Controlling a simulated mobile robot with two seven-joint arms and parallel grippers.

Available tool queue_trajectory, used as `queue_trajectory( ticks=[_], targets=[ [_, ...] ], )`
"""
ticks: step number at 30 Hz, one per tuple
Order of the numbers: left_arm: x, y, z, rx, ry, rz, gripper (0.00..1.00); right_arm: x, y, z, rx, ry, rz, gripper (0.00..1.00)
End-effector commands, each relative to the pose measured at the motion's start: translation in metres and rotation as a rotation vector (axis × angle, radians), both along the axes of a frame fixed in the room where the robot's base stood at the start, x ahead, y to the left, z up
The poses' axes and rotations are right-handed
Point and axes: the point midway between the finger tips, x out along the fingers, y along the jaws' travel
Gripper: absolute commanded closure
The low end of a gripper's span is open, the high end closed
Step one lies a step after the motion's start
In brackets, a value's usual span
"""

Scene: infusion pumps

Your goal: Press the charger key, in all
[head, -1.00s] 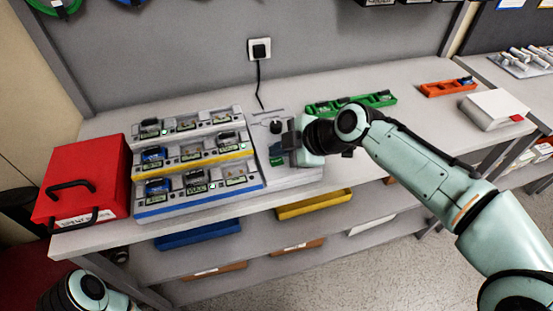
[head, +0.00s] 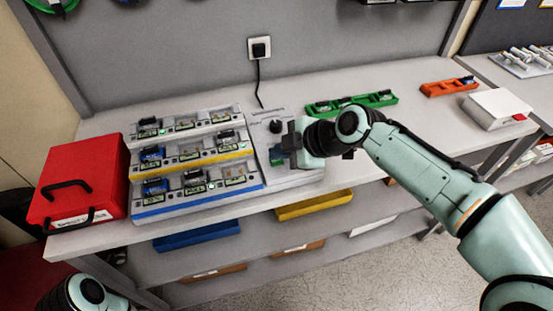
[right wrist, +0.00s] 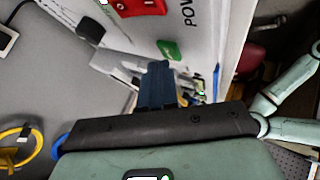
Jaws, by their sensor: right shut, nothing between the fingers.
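The charger (head: 195,205) stands on the bench with three stepped rows of bays, edged in white, yellow and blue, holding several battery packs. Its control panel (head: 268,114) is on the right side, with a black knob (head: 275,127) and a small green key (head: 277,162). In the right wrist view the green key (right wrist: 169,50) is just beyond my fingertips, beside partly cut-off lettering. A red part (right wrist: 135,7) lies above it. My right gripper (head: 287,146) is shut and empty, over the panel. It also shows in the right wrist view (right wrist: 158,72), apparently apart from the key. My left gripper is out of view.
A red case (head: 80,180) stands left of the charger. Green (head: 350,104) and orange (head: 448,87) trays and a white box (head: 497,108) are to the right. A cable runs up to a wall socket (head: 259,48). The bench front right of the charger is clear.

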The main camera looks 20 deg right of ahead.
Motion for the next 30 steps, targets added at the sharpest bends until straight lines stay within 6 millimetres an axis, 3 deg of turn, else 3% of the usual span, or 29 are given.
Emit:
queue_trajectory(
  ticks=[30],
  targets=[
    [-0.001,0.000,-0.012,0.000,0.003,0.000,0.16,0.000,0.000,-0.009,0.000,0.001,0.001,1.00]
  ],
)
